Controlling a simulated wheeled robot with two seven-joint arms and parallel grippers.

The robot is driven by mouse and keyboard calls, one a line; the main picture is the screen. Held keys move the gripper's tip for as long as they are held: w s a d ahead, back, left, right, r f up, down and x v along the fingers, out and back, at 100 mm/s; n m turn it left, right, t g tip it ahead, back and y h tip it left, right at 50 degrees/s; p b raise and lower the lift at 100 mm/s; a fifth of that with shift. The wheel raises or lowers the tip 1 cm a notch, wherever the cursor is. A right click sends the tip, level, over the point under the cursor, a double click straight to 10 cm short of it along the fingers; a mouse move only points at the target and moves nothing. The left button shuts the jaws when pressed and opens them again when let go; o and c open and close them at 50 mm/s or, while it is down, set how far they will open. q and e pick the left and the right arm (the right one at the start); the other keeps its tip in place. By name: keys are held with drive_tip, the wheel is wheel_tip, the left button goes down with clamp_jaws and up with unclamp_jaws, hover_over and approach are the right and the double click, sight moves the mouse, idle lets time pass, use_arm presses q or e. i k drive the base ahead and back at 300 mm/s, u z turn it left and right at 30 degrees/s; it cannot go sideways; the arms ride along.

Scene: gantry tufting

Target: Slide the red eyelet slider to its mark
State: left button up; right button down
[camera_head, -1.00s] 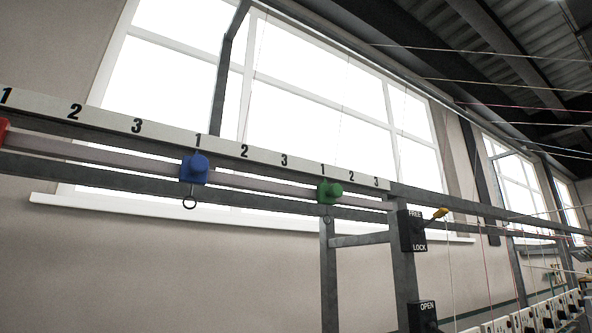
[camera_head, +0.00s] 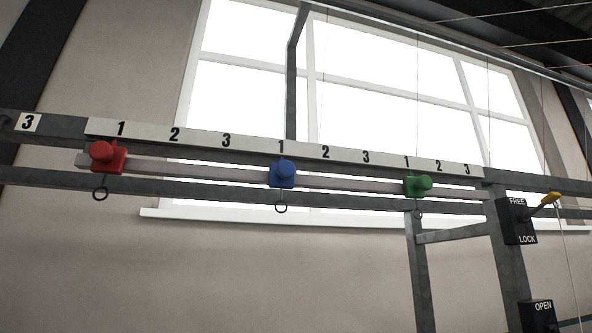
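The red eyelet slider (camera_head: 106,156) sits on the pale rail (camera_head: 220,171) at the left, just below and slightly left of the number 1 on its scale. A dark ring hangs under it. A separate plate with the number 3 (camera_head: 29,122) is fixed to the beam at the far left. The blue slider (camera_head: 282,174) sits under the 1 of the middle scale, and the green slider (camera_head: 417,187) under the 1 of the right scale. Neither of my grippers shows in this view.
A black box marked FREE and LOCK (camera_head: 516,222) with a yellow-tipped lever (camera_head: 549,200) is on the post at the right, its lever pointing up and right. A box marked OPEN (camera_head: 538,315) is below it. Nothing blocks the rail between the red and blue sliders.

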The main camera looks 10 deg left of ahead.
sight(107, 158)
drive_tip(key=u, duration=1.25)
